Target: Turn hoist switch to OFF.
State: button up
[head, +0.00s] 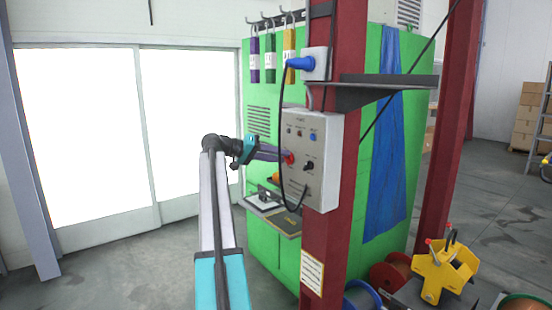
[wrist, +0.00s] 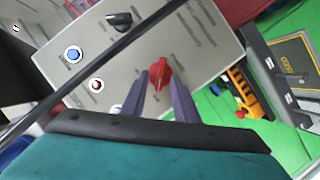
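A grey control box (head: 325,185) is fixed to a dark red post. On its face is a red rotary knob (head: 290,158), also in the wrist view (wrist: 159,74), and a black rotary knob (head: 308,166), also in the wrist view (wrist: 119,20). The labels are too small to read, so I cannot tell which is the hoist switch. My gripper (wrist: 161,84) points at the box, its two purple fingers on either side of the red knob. Panel shows between the fingers and the knob's ridge; contact is not clear.
A blue button (wrist: 74,54) and a brownish button (wrist: 96,85) sit beside the knobs. A black cable hangs from a blue plug (head: 300,63) across the box front. A shelf (head: 385,90) juts from the post above. A green cabinet (head: 262,215) stands behind.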

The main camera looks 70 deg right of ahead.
jog(key=shift+w+a, duration=0.1)
jog(key=b+v, duration=0.3)
jog(key=v, duration=1)
jog(key=shift+w+a, duration=0.25)
jog(key=shift+w+r, duration=0.1)
jog(key=shift+r, duration=0.05)
